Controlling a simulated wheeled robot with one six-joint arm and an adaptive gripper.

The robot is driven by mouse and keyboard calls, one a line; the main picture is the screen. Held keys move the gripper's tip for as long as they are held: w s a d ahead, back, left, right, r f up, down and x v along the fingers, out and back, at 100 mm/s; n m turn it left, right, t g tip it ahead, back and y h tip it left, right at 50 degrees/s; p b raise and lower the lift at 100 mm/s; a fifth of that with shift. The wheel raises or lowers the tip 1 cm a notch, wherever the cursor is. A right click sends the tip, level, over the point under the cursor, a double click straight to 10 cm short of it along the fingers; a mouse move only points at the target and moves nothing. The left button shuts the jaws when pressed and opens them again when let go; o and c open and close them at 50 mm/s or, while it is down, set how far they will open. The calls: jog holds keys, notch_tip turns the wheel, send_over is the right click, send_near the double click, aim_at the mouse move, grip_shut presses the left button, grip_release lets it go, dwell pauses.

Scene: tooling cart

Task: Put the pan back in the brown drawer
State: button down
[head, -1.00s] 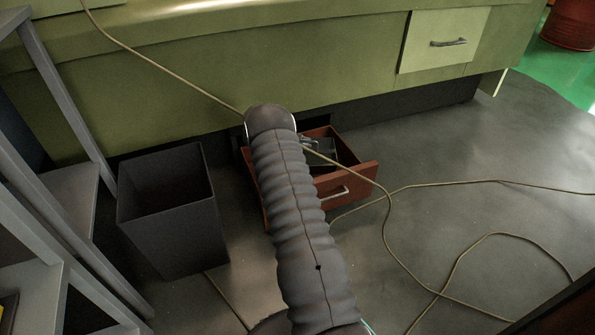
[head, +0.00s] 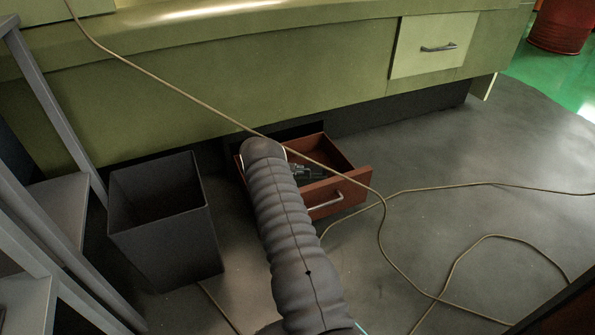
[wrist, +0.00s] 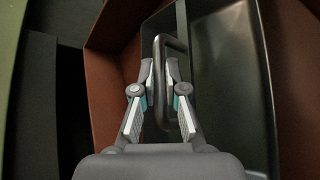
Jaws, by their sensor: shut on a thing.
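The brown drawer (head: 358,186) stands pulled open at the foot of the green unit, with its metal handle facing out. The pan (wrist: 230,75) is dark grey, with a bent bar handle (wrist: 162,95). In the wrist view it lies between the brown drawer walls (wrist: 118,45), close along the right one. My gripper (wrist: 165,72) is shut on the pan handle. In the head view my gripper (head: 308,173) is low in the drawer opening, and my arm hides the drawer's left part. Whether the pan rests on the drawer floor is unclear.
A dark open bin (head: 165,235) stands left of the drawer. A grey shelf frame (head: 50,225) is at the far left. A cable (head: 180,88) crosses over the drawer and loops on the floor at right. A closed pale green drawer (head: 432,45) is at upper right.

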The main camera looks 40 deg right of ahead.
jog(key=c, duration=1.2)
grip_release()
